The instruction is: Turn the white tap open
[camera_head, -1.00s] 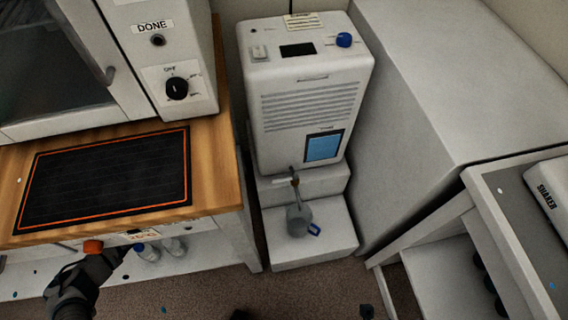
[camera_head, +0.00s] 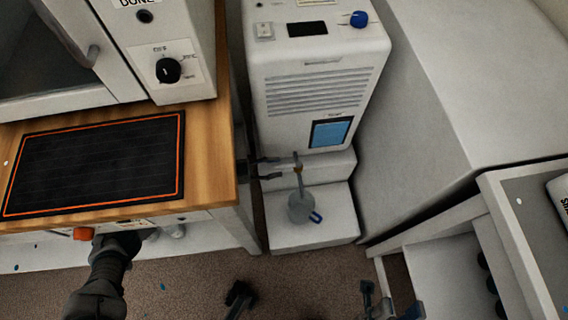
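The small tap (camera_head: 297,163) sits low on the front of the white machine, above a grey flask (camera_head: 299,208) with a blue tag; its handle is too small to make out. My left arm comes in at the lower left and runs under the wooden counter. The dark fingers of my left gripper (camera_head: 265,169) come out past the counter's right edge. They are spread apart, one above the other, just left of the tap, with no clear contact. Dark parts at the bottom edge may be my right gripper, but I cannot tell its state.
The white machine (camera_head: 318,90) has a blue knob (camera_head: 358,19) on top. The wooden counter (camera_head: 208,150) with a black mat (camera_head: 95,165) lies left. A large white cabinet (camera_head: 450,110) stands right. An orange knob (camera_head: 83,233) is under the counter edge.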

